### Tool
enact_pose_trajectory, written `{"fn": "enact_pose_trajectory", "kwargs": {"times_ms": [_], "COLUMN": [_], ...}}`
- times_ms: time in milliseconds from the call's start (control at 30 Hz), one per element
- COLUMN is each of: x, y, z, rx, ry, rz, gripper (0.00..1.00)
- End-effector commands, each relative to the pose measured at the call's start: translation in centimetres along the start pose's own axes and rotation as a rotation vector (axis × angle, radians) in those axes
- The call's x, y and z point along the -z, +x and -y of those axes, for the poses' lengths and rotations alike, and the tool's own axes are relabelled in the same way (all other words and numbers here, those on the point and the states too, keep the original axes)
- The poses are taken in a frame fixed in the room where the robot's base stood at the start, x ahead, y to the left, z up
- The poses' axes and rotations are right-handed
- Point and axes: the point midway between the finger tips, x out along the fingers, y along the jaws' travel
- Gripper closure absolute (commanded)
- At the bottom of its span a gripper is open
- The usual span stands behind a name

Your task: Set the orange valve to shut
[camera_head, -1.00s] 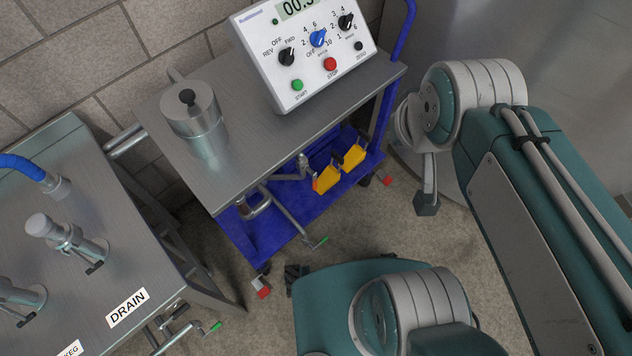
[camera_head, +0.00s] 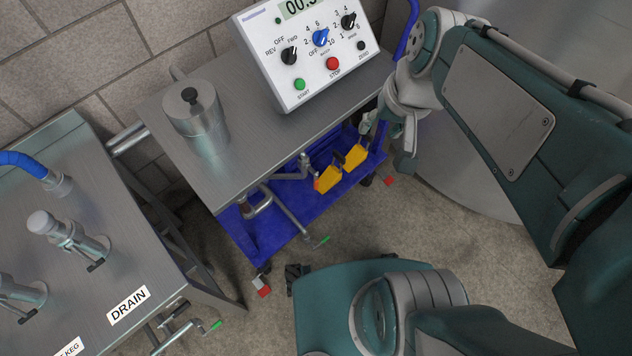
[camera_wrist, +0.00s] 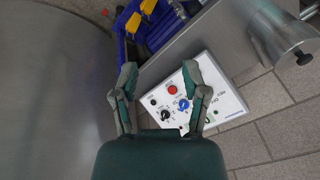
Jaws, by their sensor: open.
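No valve that I can clearly name as the orange one shows. Two yellow-orange parts (camera_head: 341,168) sit on the blue lower shelf of the cart, and they also show in the wrist view (camera_wrist: 133,22); I cannot tell whether either is a valve. A pipe valve with a green-tipped lever (camera_head: 322,242) sticks out from under the cart. Another green-tipped lever (camera_head: 214,326) is under the left table. My gripper (camera_wrist: 160,78) is open and empty, its fingers apart above the cart's end in the wrist view. In the head view it is partly hidden beside the cart's right end.
The steel cart top (camera_head: 250,140) carries a white control box (camera_head: 310,45) with knobs and a lidded steel pot (camera_head: 196,110). The left steel table (camera_head: 60,290) has pipe fittings and a DRAIN label. A big steel tank (camera_head: 470,150) stands right.

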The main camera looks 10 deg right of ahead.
Motion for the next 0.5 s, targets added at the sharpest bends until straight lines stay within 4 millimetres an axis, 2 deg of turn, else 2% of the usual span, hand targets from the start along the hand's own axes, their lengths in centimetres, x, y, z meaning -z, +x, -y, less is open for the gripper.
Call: {"fn": "enact_pose_trajectory", "kwargs": {"times_ms": [500], "x": [5.2], "y": [9.7], "z": [0.4], "rx": [0.238], "ry": [0.358], "rz": [0.432], "gripper": [0.42]}}
